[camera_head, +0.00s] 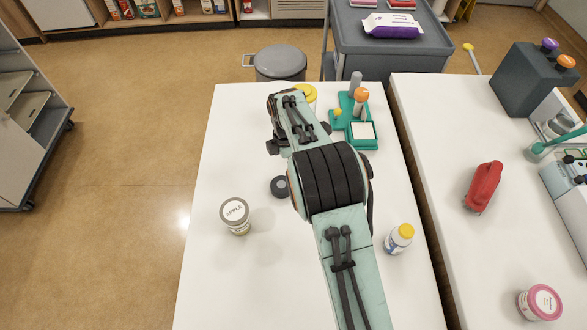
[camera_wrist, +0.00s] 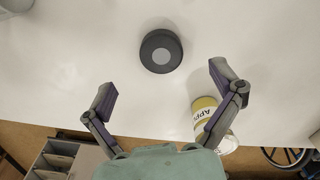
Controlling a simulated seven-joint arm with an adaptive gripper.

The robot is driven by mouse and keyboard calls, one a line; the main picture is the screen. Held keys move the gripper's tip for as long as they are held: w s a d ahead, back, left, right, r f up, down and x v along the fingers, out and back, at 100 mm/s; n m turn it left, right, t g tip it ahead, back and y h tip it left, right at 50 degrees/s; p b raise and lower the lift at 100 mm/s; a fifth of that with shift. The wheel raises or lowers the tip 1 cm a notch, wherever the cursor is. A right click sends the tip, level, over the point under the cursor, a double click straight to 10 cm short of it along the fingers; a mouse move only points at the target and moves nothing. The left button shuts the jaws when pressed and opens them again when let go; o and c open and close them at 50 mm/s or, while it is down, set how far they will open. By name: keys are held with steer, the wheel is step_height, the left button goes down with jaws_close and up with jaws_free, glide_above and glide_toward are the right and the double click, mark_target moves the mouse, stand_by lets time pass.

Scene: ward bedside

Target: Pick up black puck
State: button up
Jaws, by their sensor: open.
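The black puck (camera_head: 280,186) lies flat on the white table, just left of my arm in the head view. In the wrist view the puck (camera_wrist: 161,51) is a round black disc with a grey centre, fully visible. It lies above the fingertips in the picture, roughly midway between them sideways. My gripper (camera_wrist: 163,86) is open and empty, its two fingers spread wide. Nothing touches the puck. In the head view my arm hides much of the gripper.
A grey-lidded apple jar (camera_head: 235,214) stands left of the puck. A yellow-labelled jar (camera_wrist: 204,107) shows partly behind the right finger. A green stand (camera_head: 341,120) and a yellow-capped bottle (camera_head: 399,238) stand on the right side.

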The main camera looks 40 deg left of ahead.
mark_target(281, 185)
steer(key=f, duration=0.4)
steer(key=s+f, duration=0.1)
steer(key=f, duration=0.2)
steer(key=shift+s+a, duration=0.1)
steer(key=shift+a, duration=0.2)
steer(key=shift+r, duration=0.1)
steer(key=c, duration=1.3)
